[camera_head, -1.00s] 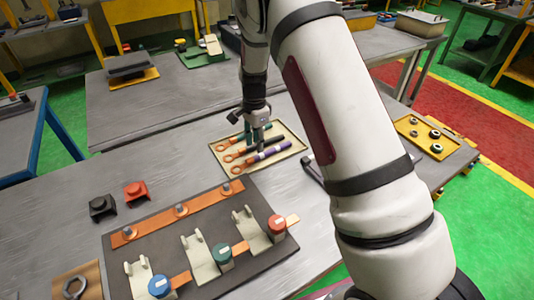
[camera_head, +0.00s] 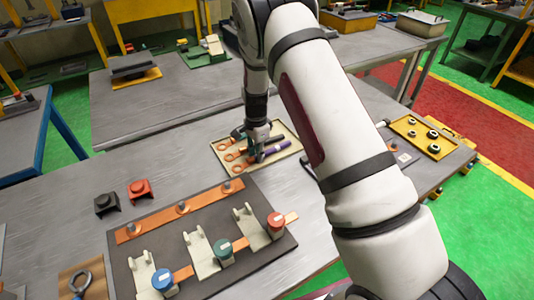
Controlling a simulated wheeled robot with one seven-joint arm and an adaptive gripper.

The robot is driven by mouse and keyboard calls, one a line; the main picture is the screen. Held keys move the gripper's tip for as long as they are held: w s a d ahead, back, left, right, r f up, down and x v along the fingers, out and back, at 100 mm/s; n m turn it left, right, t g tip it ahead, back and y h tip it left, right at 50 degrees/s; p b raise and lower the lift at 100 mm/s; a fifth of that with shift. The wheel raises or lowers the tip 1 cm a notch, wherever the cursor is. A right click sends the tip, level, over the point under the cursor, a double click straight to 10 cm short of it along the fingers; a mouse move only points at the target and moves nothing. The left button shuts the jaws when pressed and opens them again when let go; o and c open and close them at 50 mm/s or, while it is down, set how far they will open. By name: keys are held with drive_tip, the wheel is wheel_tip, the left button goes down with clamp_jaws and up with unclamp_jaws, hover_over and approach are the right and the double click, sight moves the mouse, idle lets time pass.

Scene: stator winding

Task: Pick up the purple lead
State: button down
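The purple lead (camera_head: 277,147) lies in a shallow beige tray (camera_head: 289,160), nearest the tray's front edge, with its orange ring end to the left. Two other leads lie behind it, also with orange ring ends (camera_head: 223,145) at the left; one of them looks green. My gripper (camera_head: 257,154) points down into the tray, with its fingertips at the middle of the purple lead. The fingers cover part of the leads. The view is too small to tell whether they are closed on the lead or only around it.
A dark board (camera_head: 205,273) in front carries an orange bar (camera_head: 178,209), pale brackets and blue, green and red round parts. Black (camera_head: 107,204) and red (camera_head: 140,189) blocks stand left. A yellow tray (camera_head: 422,137) with several rings is at the right.

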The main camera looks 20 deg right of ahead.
wheel_tip(320, 180, up, 10)
drive_tip(key=b, duration=0.1)
drive_tip(key=shift+b, duration=0.3)
idle(0.3)
idle(0.7)
